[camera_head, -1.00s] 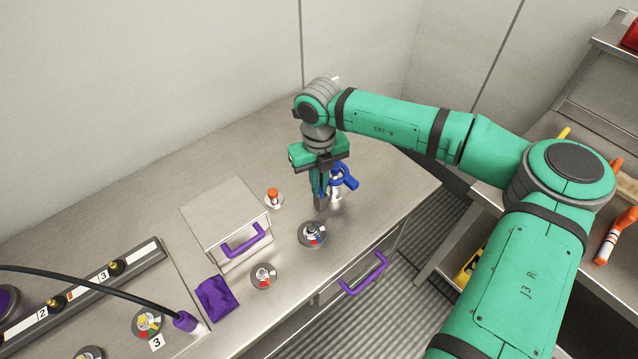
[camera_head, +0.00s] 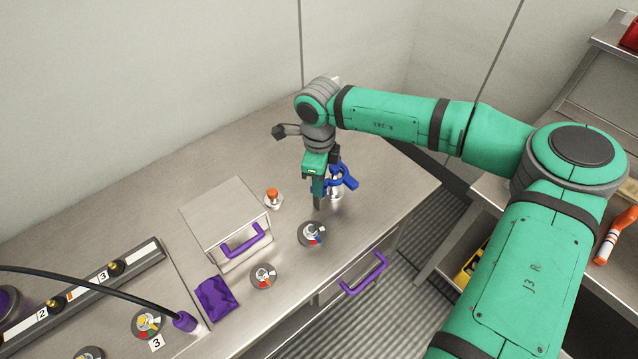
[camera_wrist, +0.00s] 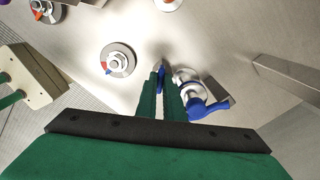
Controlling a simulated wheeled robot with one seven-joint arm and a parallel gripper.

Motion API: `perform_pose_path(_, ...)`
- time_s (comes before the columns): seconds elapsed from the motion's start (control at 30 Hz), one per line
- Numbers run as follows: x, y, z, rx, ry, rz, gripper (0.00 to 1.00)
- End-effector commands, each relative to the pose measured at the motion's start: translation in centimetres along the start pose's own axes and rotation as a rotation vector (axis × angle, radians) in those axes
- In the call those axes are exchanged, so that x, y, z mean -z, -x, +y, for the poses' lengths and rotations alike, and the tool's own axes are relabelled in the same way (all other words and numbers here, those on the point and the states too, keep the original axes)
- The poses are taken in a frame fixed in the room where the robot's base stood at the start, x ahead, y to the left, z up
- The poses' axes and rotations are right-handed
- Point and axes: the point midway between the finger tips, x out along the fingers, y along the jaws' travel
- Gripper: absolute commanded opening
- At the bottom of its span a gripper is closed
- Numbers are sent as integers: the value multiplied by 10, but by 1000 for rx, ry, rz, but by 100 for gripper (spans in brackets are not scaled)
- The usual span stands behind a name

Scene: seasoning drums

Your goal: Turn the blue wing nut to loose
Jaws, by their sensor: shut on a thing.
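My gripper (camera_head: 318,205) points down over the bench and is shut on a small blue part, the blue wing nut (camera_wrist: 161,76), which shows between the fingertips in the wrist view. My fingers hide most of the nut. Right beside the fingers stands a silver fitting (camera_wrist: 188,78) with a blue handle (camera_wrist: 207,109). In the head view the blue handle (camera_head: 348,181) shows just right of my fingers. The nut's turning angle cannot be told.
A round dial (camera_head: 311,234) with red and blue marks lies in front of my gripper; another dial (camera_head: 263,276) is further left. The bench behind is clear.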

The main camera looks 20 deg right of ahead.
Motion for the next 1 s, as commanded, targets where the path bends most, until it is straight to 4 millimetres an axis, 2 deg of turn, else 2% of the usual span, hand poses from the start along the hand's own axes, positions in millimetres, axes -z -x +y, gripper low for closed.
perform_pose_path(0.6, -2, 2, -2, 7, 576, -4, 0)
perform_pose_path(1.0, -3, 2, -1, 7, 839, -4, 0)
